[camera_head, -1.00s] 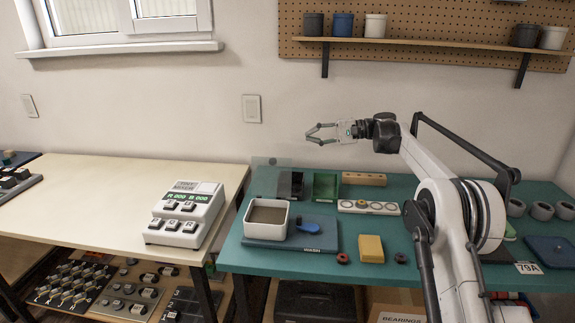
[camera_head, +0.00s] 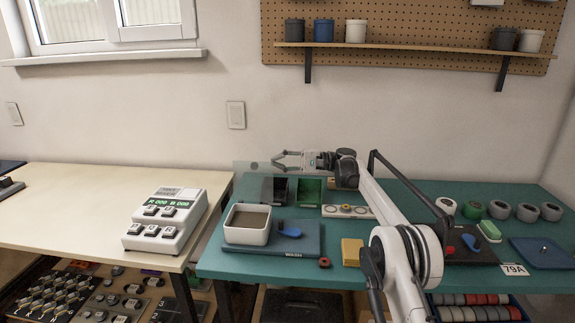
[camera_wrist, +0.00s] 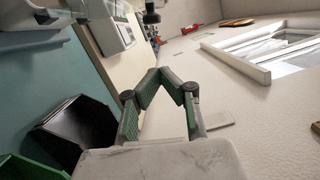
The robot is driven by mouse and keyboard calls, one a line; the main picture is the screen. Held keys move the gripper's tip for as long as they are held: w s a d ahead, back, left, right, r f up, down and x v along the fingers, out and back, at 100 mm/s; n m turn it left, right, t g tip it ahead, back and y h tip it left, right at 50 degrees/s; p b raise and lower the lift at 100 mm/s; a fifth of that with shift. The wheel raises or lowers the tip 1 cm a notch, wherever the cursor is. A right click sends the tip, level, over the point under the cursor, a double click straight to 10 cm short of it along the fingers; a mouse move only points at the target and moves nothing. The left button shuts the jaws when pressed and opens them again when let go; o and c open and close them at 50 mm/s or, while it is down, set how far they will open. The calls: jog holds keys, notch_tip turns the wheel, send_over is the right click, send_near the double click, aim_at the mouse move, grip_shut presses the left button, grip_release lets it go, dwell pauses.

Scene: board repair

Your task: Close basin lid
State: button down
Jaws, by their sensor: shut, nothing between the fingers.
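The white square basin (camera_head: 248,236) stands on a blue base (camera_head: 302,241) at the bench's left front, its brown contents uncovered. The clear lid (camera_head: 246,178) stands raised behind the basin, tilted up; its outline is faint. My gripper (camera_head: 276,160) is shut and empty, with its tips near the lid's upper right edge. I cannot tell whether they touch it. In the wrist view my gripper (camera_wrist: 157,73) also has its fingertips together, with nothing between them.
A black bin (camera_head: 280,191) and a green bin (camera_head: 309,192) stand right of the lid, below my gripper. A blue-handled tool (camera_head: 289,231) lies beside the basin. A yellow block (camera_head: 351,251) is farther right. The cream table (camera_head: 75,205) holds a button box (camera_head: 166,220).

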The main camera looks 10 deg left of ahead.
aim_at(262, 164)
jog(key=shift+s+a+r+b, duration=0.15)
jog(key=shift+s+a+b, duration=0.15)
jog(key=shift+s+a, duration=0.4)
jog(key=shift+s+a+r+b, duration=0.15)
jog(key=shift+s+a+b, duration=0.25)
jog(key=shift+s, duration=0.65)
jog(key=shift+s+a+r+b, duration=0.15)
jog(key=shift+s+a+b, duration=0.1)
jog(key=shift+s+a, duration=0.5)
jog(key=shift+s+d, duration=0.1)
jog(key=shift+d, duration=0.05)
